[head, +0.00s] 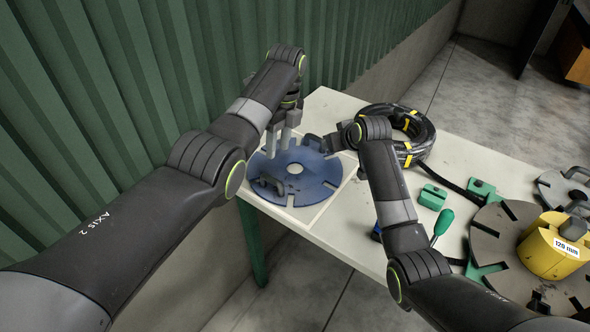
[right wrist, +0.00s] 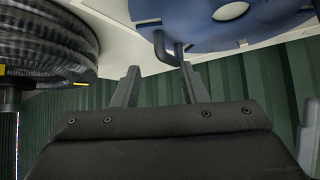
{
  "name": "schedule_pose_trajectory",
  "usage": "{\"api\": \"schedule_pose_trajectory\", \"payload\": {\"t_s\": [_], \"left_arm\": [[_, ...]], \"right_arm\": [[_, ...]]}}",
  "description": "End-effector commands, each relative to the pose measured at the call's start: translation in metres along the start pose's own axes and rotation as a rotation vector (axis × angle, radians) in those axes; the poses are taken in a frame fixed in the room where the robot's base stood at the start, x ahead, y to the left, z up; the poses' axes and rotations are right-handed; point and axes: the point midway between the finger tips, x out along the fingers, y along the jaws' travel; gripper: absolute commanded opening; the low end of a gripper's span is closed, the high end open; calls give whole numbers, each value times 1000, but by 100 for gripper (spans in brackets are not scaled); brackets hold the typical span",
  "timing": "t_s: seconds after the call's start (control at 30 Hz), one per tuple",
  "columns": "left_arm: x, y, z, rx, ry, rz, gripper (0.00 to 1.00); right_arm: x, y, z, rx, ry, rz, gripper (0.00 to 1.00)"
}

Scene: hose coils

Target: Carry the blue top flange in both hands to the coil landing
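The blue top flange (head: 312,178), a slotted disc with a centre hole, lies flat at the left end of the table. It has a dark handle (head: 266,187) at its near left and another (head: 313,142) at its far right. My left gripper (head: 277,152) points down over the flange's far left part, fingers apart and empty. My right gripper (head: 334,143) is by the far right handle, partly hidden by its arm. In the right wrist view its fingers (right wrist: 160,67) are apart, with the handle (right wrist: 168,48) just beyond the tips. I cannot make out which spot is the coil landing.
A black hose coil (head: 424,133) with yellow bands lies behind my right forearm. Green blocks (head: 432,197), a green-handled tool (head: 443,222) and a grey slotted flange (head: 490,236) with a yellow core (head: 552,252) occupy the right side. A green corrugated wall (head: 330,45) stands behind the table.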

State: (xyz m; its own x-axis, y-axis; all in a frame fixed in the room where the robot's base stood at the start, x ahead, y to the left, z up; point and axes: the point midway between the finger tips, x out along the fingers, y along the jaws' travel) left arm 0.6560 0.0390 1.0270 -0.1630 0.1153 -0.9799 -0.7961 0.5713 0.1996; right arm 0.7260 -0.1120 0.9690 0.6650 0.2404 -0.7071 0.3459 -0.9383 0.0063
Motion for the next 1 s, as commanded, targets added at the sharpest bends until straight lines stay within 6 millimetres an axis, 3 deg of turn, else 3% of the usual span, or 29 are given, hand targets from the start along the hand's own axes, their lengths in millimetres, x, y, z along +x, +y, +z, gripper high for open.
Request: {"api": "schedule_pose_trajectory", "payload": {"t_s": [0.3, 0.7, 1.0], "left_arm": [[0, 0, 0, 0, 0, 0, 38], [0, 0, 0, 0, 0, 0, 38], [-7, 5, -1, 2, 1, 0, 38]], "right_arm": [[-27, 0, 0, 1, 0, 0, 39], [-29, 0, 0, 0, -1, 0, 39], [-44, 0, -15, 0, 0, 0, 39]]}}
